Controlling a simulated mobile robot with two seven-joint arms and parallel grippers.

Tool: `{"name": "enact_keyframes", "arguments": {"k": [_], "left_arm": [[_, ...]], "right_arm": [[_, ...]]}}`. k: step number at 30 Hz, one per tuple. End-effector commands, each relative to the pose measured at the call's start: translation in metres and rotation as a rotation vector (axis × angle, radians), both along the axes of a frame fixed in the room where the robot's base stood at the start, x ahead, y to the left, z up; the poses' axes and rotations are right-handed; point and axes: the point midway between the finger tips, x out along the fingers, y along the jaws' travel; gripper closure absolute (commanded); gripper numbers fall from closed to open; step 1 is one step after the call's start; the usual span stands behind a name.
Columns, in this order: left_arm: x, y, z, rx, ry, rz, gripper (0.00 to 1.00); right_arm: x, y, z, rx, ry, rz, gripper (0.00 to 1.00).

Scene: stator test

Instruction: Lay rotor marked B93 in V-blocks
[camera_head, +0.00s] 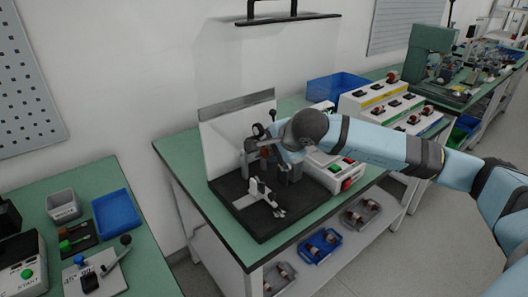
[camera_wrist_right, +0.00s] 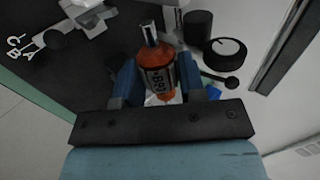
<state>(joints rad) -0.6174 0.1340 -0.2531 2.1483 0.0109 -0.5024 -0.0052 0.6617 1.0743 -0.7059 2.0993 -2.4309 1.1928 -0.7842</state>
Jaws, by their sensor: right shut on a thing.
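The rotor marked B93 (camera_wrist_right: 157,72), with an orange body, a dark label band and a pale metal shaft end, is held between the blue fingers of my right gripper (camera_wrist_right: 158,88). In the head view my right gripper (camera_head: 288,165) is over the black base plate (camera_head: 236,216) of the test stand, and the rotor is mostly hidden by the arm. A pale metal support with a dark knob (camera_head: 262,194) stands on the plate; it also shows at the top left of the wrist view (camera_wrist_right: 88,14). I cannot tell whether the rotor touches a V-block. My left gripper is not in view.
A white upright panel (camera_head: 228,135) stands behind the plate. A control box with red and green buttons (camera_head: 345,178) is to its right. A rack of rotors (camera_head: 392,103) and a blue bin (camera_head: 336,86) stand farther back. Trays of rotors, including a blue one (camera_head: 320,244), lie below.

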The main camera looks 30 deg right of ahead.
Motion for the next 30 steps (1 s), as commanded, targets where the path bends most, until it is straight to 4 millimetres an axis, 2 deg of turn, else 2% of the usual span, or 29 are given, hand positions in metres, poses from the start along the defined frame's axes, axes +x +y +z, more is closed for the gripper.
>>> {"name": "enact_keyframes", "arguments": {"k": [8, 30], "left_arm": [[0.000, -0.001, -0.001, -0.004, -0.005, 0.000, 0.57], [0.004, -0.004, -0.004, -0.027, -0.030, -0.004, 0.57]], "right_arm": [[0.000, 0.000, -0.007, 0.000, -0.004, -0.003, 0.94], [0.000, 0.000, -0.057, -0.001, -0.002, -0.002, 0.94]]}}
